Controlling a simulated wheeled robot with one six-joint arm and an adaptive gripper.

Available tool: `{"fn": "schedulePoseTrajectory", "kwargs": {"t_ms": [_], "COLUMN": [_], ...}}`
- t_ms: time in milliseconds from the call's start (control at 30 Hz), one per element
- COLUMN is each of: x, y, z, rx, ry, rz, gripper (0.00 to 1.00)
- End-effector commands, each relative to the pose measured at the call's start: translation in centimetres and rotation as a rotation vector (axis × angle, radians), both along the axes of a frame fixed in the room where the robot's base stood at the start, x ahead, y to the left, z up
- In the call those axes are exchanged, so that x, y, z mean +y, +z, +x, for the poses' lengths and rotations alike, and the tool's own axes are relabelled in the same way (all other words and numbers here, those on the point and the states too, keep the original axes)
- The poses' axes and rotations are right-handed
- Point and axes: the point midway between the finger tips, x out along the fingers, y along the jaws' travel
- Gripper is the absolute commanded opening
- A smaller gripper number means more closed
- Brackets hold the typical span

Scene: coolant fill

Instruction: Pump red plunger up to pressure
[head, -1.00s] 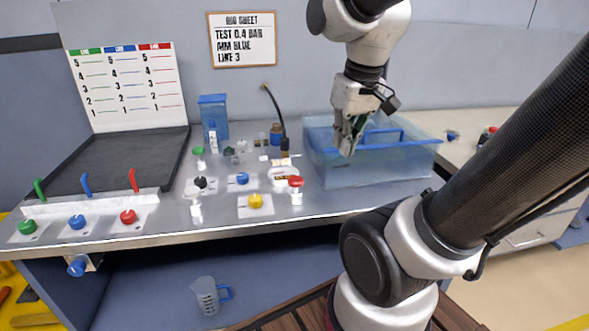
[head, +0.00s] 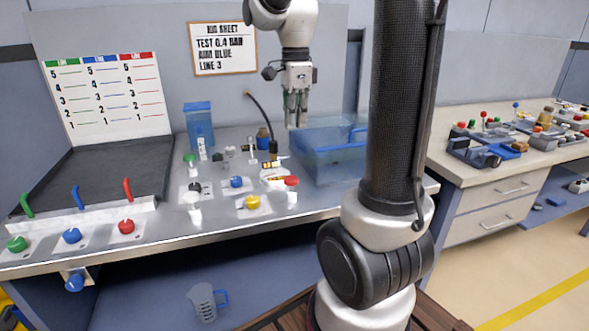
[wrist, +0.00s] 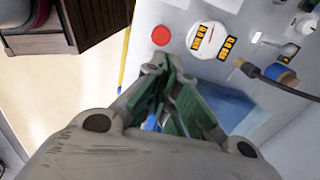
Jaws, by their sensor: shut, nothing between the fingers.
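The red plunger (head: 291,182) has a round red top on a white body and stands upright near the front right of the metal bench. In the wrist view its red top (wrist: 160,35) shows from above, beyond the fingers. My gripper (head: 296,122) is shut and empty, pointing down in the air behind the plunger, near the left side of the blue tub. It is apart from the plunger. The white round gauge (wrist: 207,38) with yellow-black labels lies beside the plunger; its reading is not legible.
The translucent blue tub (head: 330,165) stands right of the plunger. A black hose (head: 262,115) rises behind it. A side bench (head: 480,170) with drawers is at right.

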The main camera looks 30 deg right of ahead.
Motion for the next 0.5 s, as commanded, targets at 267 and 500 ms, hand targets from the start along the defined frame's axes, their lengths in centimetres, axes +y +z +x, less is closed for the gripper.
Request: {"fn": "schedulePoseTrajectory", "kwargs": {"t_ms": [267, 500], "x": [0.0, 0.0], "y": [0.0, -2.1], "z": [0.0, -0.1], "rx": [0.000, 0.003], "ry": [0.000, 0.001], "rz": [0.000, 0.001], "gripper": [0.00, 0.00]}}
